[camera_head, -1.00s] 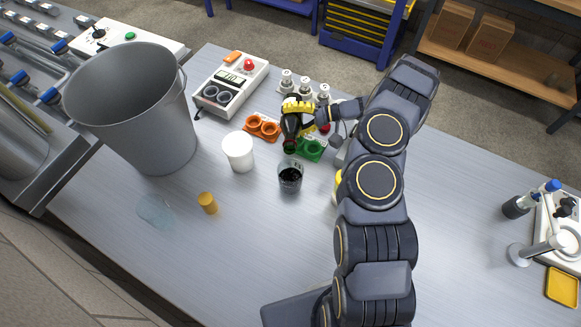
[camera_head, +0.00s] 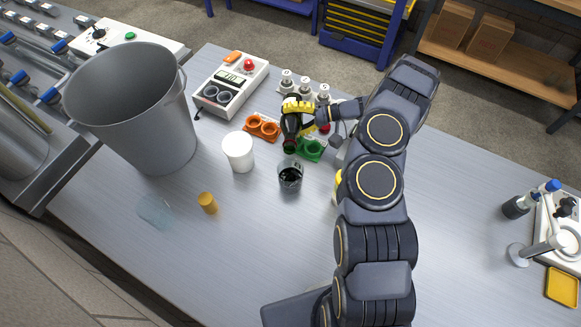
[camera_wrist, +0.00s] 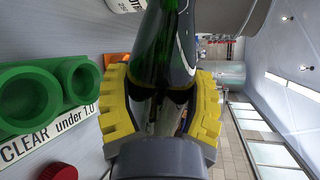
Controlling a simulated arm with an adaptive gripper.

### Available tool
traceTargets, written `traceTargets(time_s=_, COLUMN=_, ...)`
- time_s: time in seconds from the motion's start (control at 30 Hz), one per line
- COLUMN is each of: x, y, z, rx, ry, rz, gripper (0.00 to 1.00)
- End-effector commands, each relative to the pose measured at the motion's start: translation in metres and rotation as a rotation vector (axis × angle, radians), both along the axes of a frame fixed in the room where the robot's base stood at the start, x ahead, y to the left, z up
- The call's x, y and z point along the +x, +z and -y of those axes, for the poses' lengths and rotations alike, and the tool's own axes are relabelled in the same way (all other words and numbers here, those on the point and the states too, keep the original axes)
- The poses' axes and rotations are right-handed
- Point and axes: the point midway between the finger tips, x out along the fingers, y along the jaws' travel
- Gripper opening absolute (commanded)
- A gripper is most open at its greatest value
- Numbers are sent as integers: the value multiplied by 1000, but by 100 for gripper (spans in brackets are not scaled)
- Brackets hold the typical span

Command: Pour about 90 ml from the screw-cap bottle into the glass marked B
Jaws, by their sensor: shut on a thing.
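My gripper (camera_head: 298,106) has yellow fingers shut on a dark green bottle (camera_head: 291,128). In the wrist view the fingers (camera_wrist: 160,110) close around the bottle (camera_wrist: 163,45), with dark liquid visible inside its glass. The bottle is tilted, its mouth down toward a clear glass (camera_head: 290,178) on the table just in front. The glass holds dark liquid in its lower part. No letter on the glass can be read. Whether a stream runs from the mouth cannot be told.
A white cup (camera_head: 238,152), an amber cylinder (camera_head: 207,203) and a clear flat piece (camera_head: 155,212) lie left of the glass. A grey bucket (camera_head: 150,120) stands farther left.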

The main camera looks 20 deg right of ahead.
Motion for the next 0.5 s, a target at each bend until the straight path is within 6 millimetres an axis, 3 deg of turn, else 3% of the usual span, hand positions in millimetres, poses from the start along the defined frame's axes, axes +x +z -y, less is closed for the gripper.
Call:
traceTargets(time_s=0.27, x=1, y=-4, z=0, rx=17, ry=3, rz=-39, gripper=24)
traceTargets(time_s=0.5, x=-7, y=6, z=-2, rx=83, ry=1, rz=-233, gripper=24)
